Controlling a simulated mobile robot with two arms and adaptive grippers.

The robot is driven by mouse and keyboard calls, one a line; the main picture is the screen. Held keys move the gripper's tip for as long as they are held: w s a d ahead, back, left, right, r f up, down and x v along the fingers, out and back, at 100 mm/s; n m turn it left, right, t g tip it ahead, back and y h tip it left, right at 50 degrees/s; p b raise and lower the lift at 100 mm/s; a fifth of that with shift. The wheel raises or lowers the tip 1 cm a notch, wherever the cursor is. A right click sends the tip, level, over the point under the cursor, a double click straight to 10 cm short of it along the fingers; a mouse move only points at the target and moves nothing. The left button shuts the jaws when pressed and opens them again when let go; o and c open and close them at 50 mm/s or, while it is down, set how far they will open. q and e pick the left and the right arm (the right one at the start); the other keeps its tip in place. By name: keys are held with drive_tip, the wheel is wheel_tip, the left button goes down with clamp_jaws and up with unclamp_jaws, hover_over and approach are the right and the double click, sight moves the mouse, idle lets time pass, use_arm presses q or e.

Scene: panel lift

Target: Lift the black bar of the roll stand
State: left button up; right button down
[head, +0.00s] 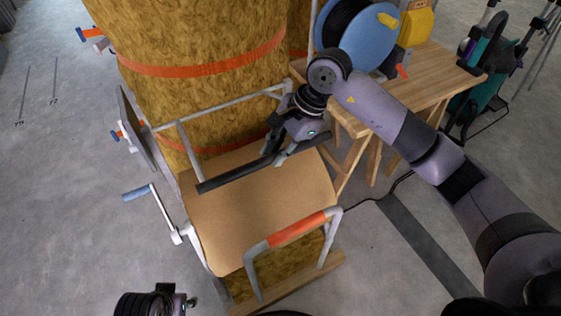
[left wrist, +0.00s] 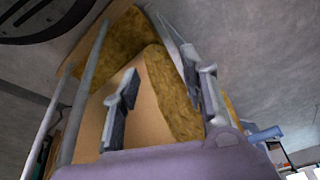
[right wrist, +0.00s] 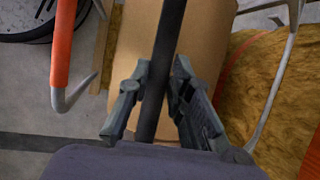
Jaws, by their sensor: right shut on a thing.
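The black bar (head: 235,175) lies across the tan board of the roll stand (head: 265,218), slanting up to the right. My right gripper (head: 285,142) is shut on the bar, right of its middle. In the right wrist view the bar (right wrist: 168,35) runs between the two fingers (right wrist: 158,88). My left gripper (left wrist: 165,85) is open and empty in the left wrist view, with the tan board and brown roll material behind its fingers. In the head view only part of my left wrist shows at the bottom edge, away from the bar.
Tall brown fibrous rolls (head: 205,95) with orange straps stand behind the stand. A crank with a blue handle (head: 136,193) sticks out at left. An orange-sleeved rail (head: 297,228) stands in front. A wooden table (head: 440,80) with a blue reel (head: 366,38) is at right.

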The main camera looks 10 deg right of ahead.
use_arm(q)
drive_tip(key=shift+f+p, duration=0.35)
drive_tip(key=shift+f, duration=1.75)
use_arm(e)
drive_tip(key=shift+w+a+r, duration=0.1)
drive_tip(key=shift+w+r, duration=0.3)
drive_tip(key=shift+r, duration=0.3)
drive_tip(key=shift+w+a+r, duration=0.1)
drive_tip(key=shift+w+r, duration=0.35)
drive_tip(key=shift+r, duration=0.3)
drive_tip(key=shift+w+a+r, duration=0.1)
drive_tip(key=shift+w+r, duration=0.3)
drive_tip(key=shift+r, duration=0.3)
drive_tip(key=c, duration=1.9)
unclamp_jaws()
drive_tip(key=shift+o, duration=1.3)
drive_tip(key=shift+w+a+f, duration=0.25)
drive_tip(key=shift+w+f, duration=0.1)
drive_tip(key=shift+w, duration=0.05)
drive_tip(key=shift+o, duration=0.8)
use_arm(q)
drive_tip(key=shift+w+f, duration=0.15)
drive_tip(key=shift+w, duration=0.05)
use_arm(e)
drive_tip(key=shift+o, duration=0.2)
drive_tip(key=shift+s, duration=0.1)
drive_tip(key=v, duration=1.2)
